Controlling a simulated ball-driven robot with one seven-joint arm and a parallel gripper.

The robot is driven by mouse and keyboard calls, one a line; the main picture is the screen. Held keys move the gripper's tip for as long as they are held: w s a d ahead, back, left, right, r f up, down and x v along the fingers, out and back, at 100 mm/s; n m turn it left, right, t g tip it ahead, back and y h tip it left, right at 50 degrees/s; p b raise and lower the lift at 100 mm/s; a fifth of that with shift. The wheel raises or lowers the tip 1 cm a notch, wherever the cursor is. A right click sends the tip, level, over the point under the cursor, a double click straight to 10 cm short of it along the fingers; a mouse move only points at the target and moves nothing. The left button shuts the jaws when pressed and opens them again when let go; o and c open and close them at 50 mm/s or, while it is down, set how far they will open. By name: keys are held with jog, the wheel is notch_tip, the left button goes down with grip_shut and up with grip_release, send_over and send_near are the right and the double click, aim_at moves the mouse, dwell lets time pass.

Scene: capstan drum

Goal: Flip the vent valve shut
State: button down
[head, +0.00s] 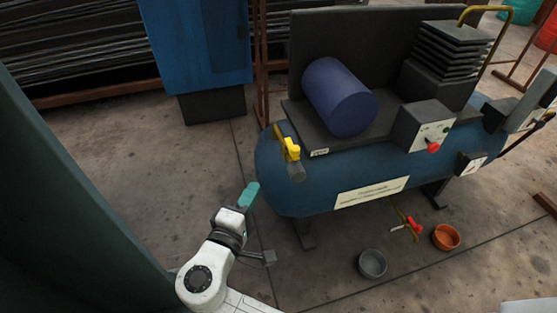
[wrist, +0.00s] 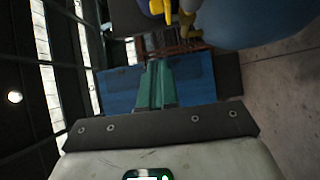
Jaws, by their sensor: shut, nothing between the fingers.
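A yellow-handled valve (head: 290,148) sits on the left end of the blue tank (head: 275,165), with a grey stub below it. A yellow part also shows at the top edge of the wrist view (wrist: 188,22). A second valve with a red handle (head: 414,226) hangs under the tank. I cannot tell from any label which one is the vent valve. My gripper (head: 251,194) is shut and empty, with teal fingers, left of and below the yellow valve and apart from it. The fingers (wrist: 155,85) show together in the wrist view.
A blue cabinet (head: 200,45) stands behind. A dark green surface (head: 70,200) fills the left. The floor between is clear.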

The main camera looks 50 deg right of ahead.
jog(key=b, duration=0.1)
send_near(292, 148)
jog(key=w+d, duration=0.2)
jog(key=w, duration=0.3)
jog(key=shift+s+d+f, duration=0.25)
jog(key=shift+s+d, duration=0.3)
jog(key=shift+d, duration=0.35)
jog(key=shift+s+d+f, duration=0.2)
jog(key=shift+s+d, duration=0.3)
jog(key=shift+d, duration=0.35)
jog(key=shift+s, duration=0.1)
